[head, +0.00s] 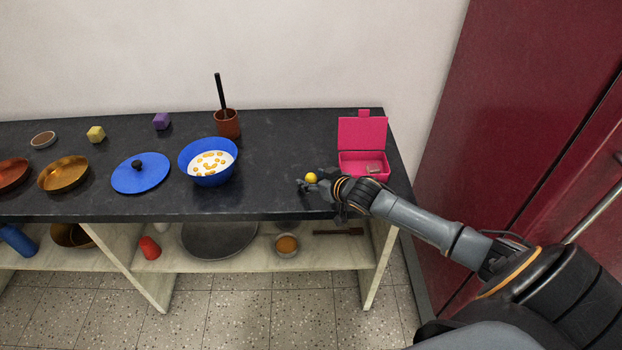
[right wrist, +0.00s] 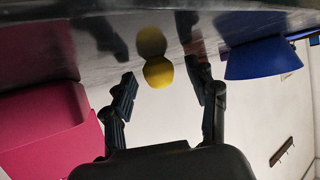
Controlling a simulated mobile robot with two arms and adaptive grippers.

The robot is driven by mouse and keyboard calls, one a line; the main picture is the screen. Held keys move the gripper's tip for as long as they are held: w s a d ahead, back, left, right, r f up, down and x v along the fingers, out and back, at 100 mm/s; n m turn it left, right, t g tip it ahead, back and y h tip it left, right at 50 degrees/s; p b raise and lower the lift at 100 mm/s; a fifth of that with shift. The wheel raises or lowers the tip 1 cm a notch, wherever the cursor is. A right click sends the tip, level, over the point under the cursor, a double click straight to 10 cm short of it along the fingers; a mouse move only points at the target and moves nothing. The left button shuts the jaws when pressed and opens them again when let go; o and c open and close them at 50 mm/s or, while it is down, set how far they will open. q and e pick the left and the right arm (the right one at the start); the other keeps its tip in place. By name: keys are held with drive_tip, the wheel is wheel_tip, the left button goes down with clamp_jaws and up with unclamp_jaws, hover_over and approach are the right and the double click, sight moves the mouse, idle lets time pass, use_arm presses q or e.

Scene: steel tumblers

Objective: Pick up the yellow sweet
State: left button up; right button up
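The yellow sweet (head: 311,177) is a small round ball on the dark counter, left of the pink lunch box. In the right wrist view the sweet (right wrist: 158,73) shows with its reflection in the counter top. My right gripper (head: 309,186) is low over the counter at the sweet and partly overlaps it in the head view. In the right wrist view my right gripper (right wrist: 160,76) is open, with the sweet between its two fingertips and a gap showing on both sides. My left gripper is not in view.
An open pink lunch box (head: 362,135) stands just behind my right wrist. A blue bowl (head: 208,178) with white and orange contents stands to the left, and a brown cup (head: 228,125) with a dark stick stands behind it. The counter between bowl and sweet is clear.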

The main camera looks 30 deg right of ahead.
drive_tip(key=c, duration=0.9)
drive_tip(key=shift+r, duration=0.15)
